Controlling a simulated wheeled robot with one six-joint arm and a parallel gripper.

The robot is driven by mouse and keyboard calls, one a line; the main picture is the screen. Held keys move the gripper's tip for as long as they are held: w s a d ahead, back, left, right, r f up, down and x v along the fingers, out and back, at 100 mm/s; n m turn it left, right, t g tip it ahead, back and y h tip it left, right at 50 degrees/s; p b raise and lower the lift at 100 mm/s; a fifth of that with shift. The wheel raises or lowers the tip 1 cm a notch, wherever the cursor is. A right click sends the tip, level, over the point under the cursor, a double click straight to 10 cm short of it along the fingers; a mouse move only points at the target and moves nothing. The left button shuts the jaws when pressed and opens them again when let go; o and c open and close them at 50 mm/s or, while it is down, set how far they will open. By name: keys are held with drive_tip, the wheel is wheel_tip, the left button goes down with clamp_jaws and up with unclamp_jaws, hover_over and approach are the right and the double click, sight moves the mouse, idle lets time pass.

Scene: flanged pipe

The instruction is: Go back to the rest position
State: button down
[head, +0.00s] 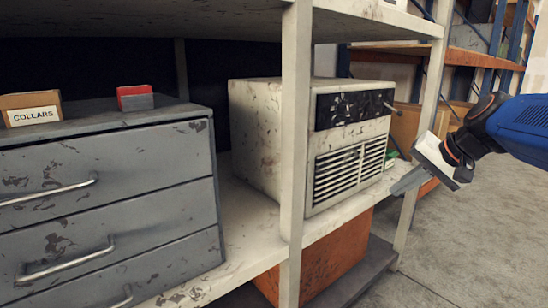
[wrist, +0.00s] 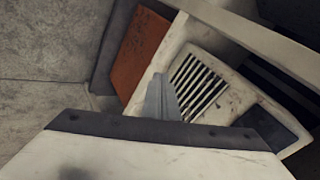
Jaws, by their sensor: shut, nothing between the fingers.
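My gripper (head: 396,188) is at the right of the head view, at the end of my blue arm. Its grey fingers are together and empty, and they point down and left in front of the shelf's right end. In the wrist view the fingers (wrist: 157,82) show as one closed grey wedge, with the vented unit behind them. I cannot tell how close the fingertips are to the shelf edge. No flanged pipe is in view.
A worn white vented unit (head: 257,137) stands on the shelf (head: 262,238), behind a shelf post (head: 295,130). A grey drawer cabinet (head: 110,215) with a COLLARS box (head: 30,107) and a red-grey block (head: 135,98) is left. An orange box (head: 325,258) sits below. Floor at right is clear.

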drive_tip(key=s+a+f+n+g+h, duration=0.1)
drive_tip(key=s+f+n+h, duration=0.1)
drive_tip(key=s+f, duration=0.7)
drive_tip(key=s+a+f+n+h, duration=0.1)
drive_tip(key=s+f+n, duration=0.3)
drive_tip(key=s+f, duration=0.5)
drive_tip(key=s+h, duration=0.1)
drive_tip(key=s, duration=0.3)
drive_tip(key=shift+s+a+g, duration=0.2)
drive_tip(key=shift+a+g, duration=0.15)
drive_tip(key=shift+g, duration=0.05)
drive_tip(key=c, duration=2.4)
unclamp_jaws()
drive_tip(key=shift+r, duration=0.1)
drive_tip(key=shift+c, duration=0.2)
